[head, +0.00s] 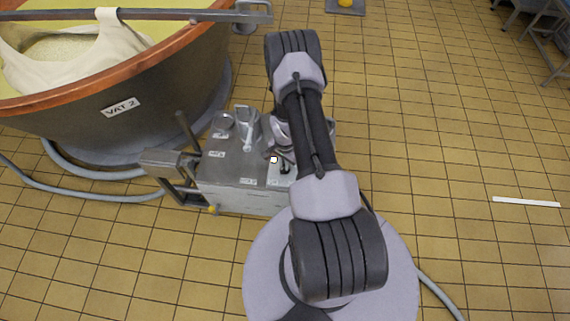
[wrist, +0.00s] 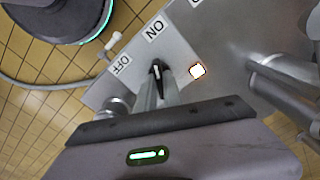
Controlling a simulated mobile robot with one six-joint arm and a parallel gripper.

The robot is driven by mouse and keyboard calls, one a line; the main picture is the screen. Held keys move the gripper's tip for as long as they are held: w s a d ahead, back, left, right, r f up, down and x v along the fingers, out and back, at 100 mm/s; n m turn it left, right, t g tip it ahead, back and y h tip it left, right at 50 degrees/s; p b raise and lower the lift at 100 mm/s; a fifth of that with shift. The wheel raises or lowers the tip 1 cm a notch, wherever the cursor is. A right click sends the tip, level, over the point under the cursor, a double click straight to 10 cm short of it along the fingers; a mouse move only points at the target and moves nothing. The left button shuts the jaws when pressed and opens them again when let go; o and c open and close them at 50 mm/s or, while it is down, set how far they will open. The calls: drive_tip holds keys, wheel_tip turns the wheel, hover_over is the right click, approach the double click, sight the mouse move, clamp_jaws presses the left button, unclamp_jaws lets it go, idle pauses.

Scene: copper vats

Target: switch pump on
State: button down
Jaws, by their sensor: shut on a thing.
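The pump (head: 240,180) is a grey metal box on a wheeled frame beside the vat. In the wrist view its switch plate (wrist: 185,50) bears an ON label (wrist: 154,29) and an OFF label (wrist: 121,65). The black switch lever (wrist: 157,68) points roughly at ON. My gripper (wrist: 157,88) is shut on the lever, and the fingers hide part of it. A small lamp (wrist: 197,71) right of the lever glows white; it also shows in the head view (head: 274,160). In the head view my arm partly hides the gripper.
The copper-rimmed vat (head: 150,100), labelled VAT 2, stands at the left. A grey hose (head: 90,195) lies on the tiled floor. Metal pipe fittings (head: 245,125) rise from the pump's top. The floor at the right is mostly clear, with a white strip (head: 526,202) on it.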

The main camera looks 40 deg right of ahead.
drive_tip(key=shift+m, duration=0.3)
drive_tip(key=c, duration=1.5)
unclamp_jaws()
wheel_tip(320, 180, up, 18)
drive_tip(key=p, duration=0.5)
drive_tip(key=shift+f+p, duration=0.25)
drive_tip(key=shift+p, duration=0.05)
